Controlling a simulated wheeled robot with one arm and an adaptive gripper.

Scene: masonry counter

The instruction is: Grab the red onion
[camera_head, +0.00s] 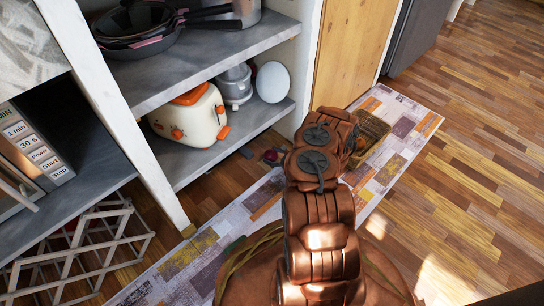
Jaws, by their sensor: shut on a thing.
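A small, round, dark red thing (270,156), which looks like the red onion, is on the floor just in front of the lower shelf, left of my arm. It is too small to make out in detail. My copper-coloured arm reaches up the middle of the picture, over the patterned rug. My gripper's fingers do not show; the arm's own links hide its far end. I cannot see what, if anything, is between the fingers.
A cream toaster (190,116), a grey appliance (235,84) and a white plate (272,82) stand on the lower shelf (215,150). Pans (135,25) are above. A brown basket-like thing (371,134) lies on the rug (412,120). A white folding rack (80,245) stands left. The right floor is clear.

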